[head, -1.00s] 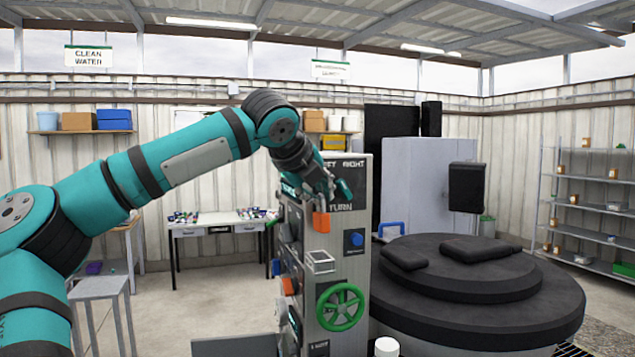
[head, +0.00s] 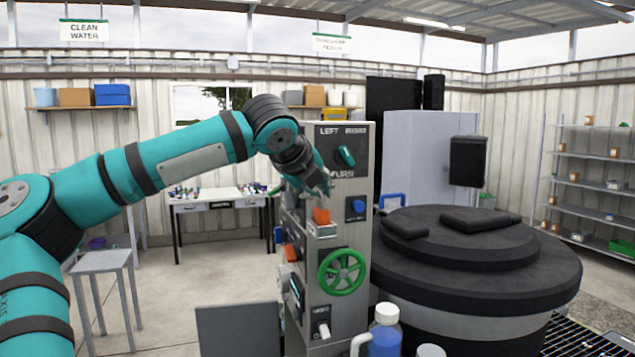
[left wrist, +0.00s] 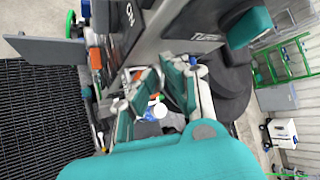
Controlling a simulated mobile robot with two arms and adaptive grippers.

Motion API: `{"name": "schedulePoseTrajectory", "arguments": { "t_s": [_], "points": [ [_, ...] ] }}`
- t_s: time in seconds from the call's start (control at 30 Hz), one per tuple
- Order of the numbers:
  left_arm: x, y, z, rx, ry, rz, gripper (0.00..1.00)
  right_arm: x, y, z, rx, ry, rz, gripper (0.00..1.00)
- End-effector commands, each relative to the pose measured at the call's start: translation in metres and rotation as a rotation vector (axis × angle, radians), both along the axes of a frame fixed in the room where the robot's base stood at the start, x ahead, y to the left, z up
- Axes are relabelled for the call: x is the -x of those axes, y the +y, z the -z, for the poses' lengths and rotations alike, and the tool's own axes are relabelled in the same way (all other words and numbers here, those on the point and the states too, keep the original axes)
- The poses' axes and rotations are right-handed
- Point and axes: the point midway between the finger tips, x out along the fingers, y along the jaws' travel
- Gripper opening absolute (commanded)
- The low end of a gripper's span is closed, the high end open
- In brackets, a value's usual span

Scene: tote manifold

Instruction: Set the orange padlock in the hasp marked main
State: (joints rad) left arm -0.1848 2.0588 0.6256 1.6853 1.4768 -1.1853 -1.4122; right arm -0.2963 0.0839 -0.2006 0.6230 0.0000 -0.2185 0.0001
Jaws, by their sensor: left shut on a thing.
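The orange padlock (head: 322,215) hangs just below my left gripper (head: 322,190), in front of the grey control panel (head: 345,222). The gripper's jaws are shut on its upper part, which they hide. A small silver bracket (head: 322,231) juts from the panel face directly below the padlock. In the head view the padlock's lower edge nearly meets or overlaps it; I cannot tell whether they touch. No marking reading main is legible. In the left wrist view the two fingers (left wrist: 160,97) point at the panel, with a small orange patch between them. My right gripper is not in view.
The panel carries a green handwheel (head: 341,272), a blue button (head: 357,206), a teal knob (head: 345,156) and a white switch (head: 323,330). Another orange part (head: 292,252) sits on its left side. A blue bottle (head: 385,338) stands in front. A round black platform (head: 540,265) fills the right.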

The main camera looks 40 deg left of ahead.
Motion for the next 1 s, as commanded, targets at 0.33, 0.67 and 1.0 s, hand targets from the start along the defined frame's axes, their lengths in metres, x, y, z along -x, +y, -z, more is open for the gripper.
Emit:
{"name": "schedulePoseTrajectory", "arguments": {
  "t_s": [0.33,0.67,1.0],
  "points": [
    [-0.0003,-0.0016,0.0081,0.006,0.006,0.003,0.00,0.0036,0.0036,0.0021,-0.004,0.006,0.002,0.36],
    [-0.0003,-0.0014,0.0066,0.005,0.003,0.003,0.36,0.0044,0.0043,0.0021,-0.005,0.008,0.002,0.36],
    [0.0036,-0.0027,0.0022,0.003,0.000,0.003,0.36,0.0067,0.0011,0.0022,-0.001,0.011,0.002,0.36]
  ]
}}
